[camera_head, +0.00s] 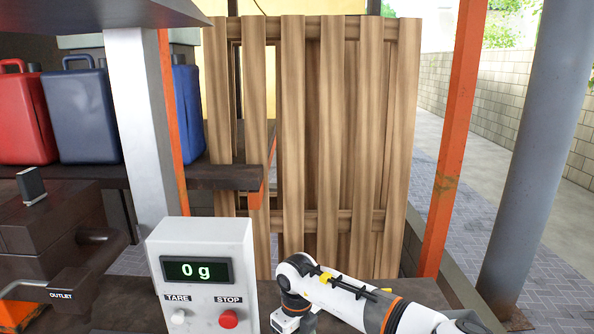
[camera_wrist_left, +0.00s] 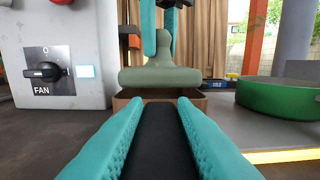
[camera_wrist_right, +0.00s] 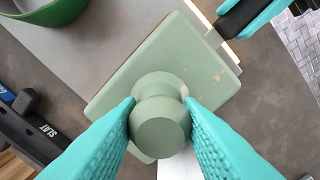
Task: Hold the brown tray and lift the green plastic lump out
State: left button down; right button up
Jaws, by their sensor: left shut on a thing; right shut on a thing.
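The green plastic lump (camera_wrist_left: 160,78) is a pale slab with a rounded knob on top, just above the brown tray (camera_wrist_left: 190,94). The tray's dark inside shows below the slab; I cannot tell how wide the gap is. My right gripper (camera_wrist_right: 160,108) is shut on the knob, fingers on both sides, and the lump (camera_wrist_right: 205,65) hides the tray in the right wrist view. My left gripper (camera_wrist_left: 158,100) is shut on a dark bar that runs between its fingers toward the tray. It shows at the top right of the right wrist view (camera_wrist_right: 243,22). Neither gripper shows in the head view.
A green round vessel (camera_wrist_left: 280,97) stands right of the tray. A grey box with a FAN knob (camera_wrist_left: 60,60) stands left. In the head view, a scale display (camera_head: 200,270) reads 0 g, and wooden slats (camera_head: 300,140) stand behind the bench.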

pick_arm(q)
jog(key=shift+f, duration=0.1)
pick_arm(e)
jog(key=shift+r, duration=2.3)
pick_arm(q)
jog(key=c, duration=1.1)
grip_release()
jog(key=s, duration=1.2)
notch_tip(320, 180, up, 7)
jog(key=p, duration=0.7)
jog(key=shift+f+p, duration=0.2)
jog(key=shift+p, duration=0.1)
pick_arm(e)
notch_tip(320, 180, up, 8)
jog(key=shift+f, duration=0.2)
pick_arm(q)
jog(key=shift+f, duration=0.1)
